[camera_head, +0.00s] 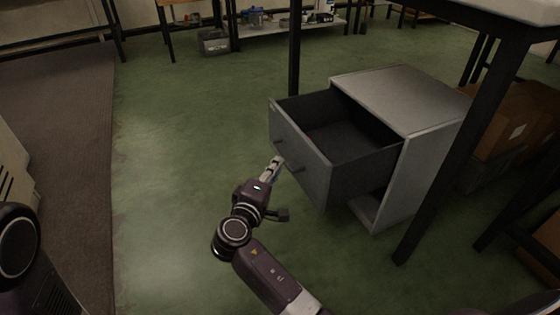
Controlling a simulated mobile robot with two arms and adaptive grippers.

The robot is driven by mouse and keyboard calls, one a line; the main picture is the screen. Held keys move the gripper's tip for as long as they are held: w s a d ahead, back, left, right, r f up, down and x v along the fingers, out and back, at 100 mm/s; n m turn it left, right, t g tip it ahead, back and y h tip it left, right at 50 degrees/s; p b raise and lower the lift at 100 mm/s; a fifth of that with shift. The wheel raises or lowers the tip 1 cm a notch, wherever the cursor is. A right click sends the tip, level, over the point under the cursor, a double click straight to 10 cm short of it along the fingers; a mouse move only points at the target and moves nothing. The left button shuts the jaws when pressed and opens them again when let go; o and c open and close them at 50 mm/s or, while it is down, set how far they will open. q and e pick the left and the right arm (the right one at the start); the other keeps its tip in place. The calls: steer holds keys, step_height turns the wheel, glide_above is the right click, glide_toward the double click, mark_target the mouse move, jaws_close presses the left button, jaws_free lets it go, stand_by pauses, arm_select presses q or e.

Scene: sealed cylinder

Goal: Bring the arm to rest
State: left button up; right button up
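My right arm comes up from the bottom of the head view. Its gripper (275,165) is just in front of the front panel of an open drawer (302,160) in a grey cabinet (405,100). The fingers look close together beside a small dark handle (297,169) on that panel. I cannot tell whether they touch it or how far apart they are. The drawer is pulled well out and its visible inside looks empty. Part of my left arm shows at the left edge, but its gripper is out of view.
A table with dark legs (465,130) stands over the cabinet's right side. Cardboard boxes (515,120) are behind it. A grey crate (214,43) and shelving (290,27) are at the back. Green floor (185,150) left of the drawer is clear.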

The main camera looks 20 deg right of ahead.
steer(key=shift+v, duration=0.85)
